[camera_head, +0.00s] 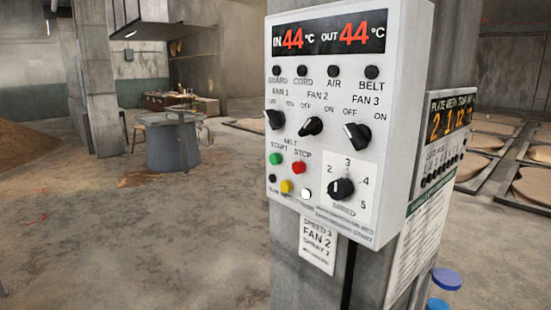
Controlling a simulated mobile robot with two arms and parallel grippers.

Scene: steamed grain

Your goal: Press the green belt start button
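A white control box (390,140) is mounted on a grey column in the middle right of the head view. The green belt start button (275,158) is on its lower left, under the label "BELT START". A red stop button (299,168) sits just right of it. Below them are a black, a yellow (286,186) and a white button (306,194). Neither of my grippers shows in the head view, and nothing covers the green button.
Three fan knobs (311,126) and a speed dial (342,189) are on the same box. A paper note (318,246) hangs below it. A second panel (449,125) is on the column's right side. Open concrete floor (130,235) lies to the left.

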